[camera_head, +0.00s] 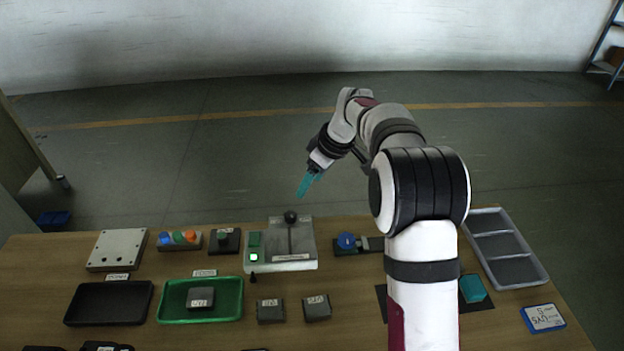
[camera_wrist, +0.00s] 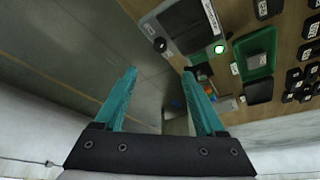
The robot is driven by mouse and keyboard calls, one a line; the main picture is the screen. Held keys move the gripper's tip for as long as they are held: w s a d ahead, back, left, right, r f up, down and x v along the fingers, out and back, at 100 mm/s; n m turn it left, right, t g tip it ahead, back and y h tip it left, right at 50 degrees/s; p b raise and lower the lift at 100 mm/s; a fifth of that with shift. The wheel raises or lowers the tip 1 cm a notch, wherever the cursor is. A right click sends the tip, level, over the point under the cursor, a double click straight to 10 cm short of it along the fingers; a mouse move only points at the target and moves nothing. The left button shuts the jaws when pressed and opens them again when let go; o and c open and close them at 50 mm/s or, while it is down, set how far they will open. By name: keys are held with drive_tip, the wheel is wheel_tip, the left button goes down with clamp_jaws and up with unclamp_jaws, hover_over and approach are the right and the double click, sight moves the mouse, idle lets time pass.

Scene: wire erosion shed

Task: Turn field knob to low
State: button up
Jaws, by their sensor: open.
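No label reading "field" is legible. A blue knob (camera_head: 347,241) sits on a dark base on the table, right of the lever box; its setting is too small to read. My gripper (camera_head: 308,187) is raised above and beyond the table's far edge, up and left of the blue knob, touching nothing. In the wrist view my gripper (camera_wrist: 160,72) shows two teal fingers spread apart with nothing between them. I cannot make out the blue knob in the wrist view.
The lever box (camera_head: 290,266) with a black ball handle and lit green button stands left of the knob. A green tray (camera_head: 240,312), a black tray (camera_head: 75,313) and a grey compartment tray (camera_head: 541,281) are on the table. My arm hides part of the table's right side.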

drive_tip(key=shift+r, duration=0.1)
drive_tip(key=shift+c, duration=0.2)
drive_tip(key=shift+s+a+m, duration=0.15)
drive_tip(key=shift+s+m, duration=0.05)
drive_tip(key=shift+m, duration=0.1)
drive_tip(key=shift+c, duration=1.1)
drive_tip(key=s+a+m+h, duration=0.1)
drive_tip(key=m, duration=0.1)
drive_tip(key=shift+s+a+m+t, duration=0.1)
drive_tip(key=shift+m+t, duration=0.2)
approach(291, 216)
drive_tip(key=x, duration=0.8)
drive_tip(key=shift+f, duration=0.3)
drive_tip(key=shift+c, duration=0.3)
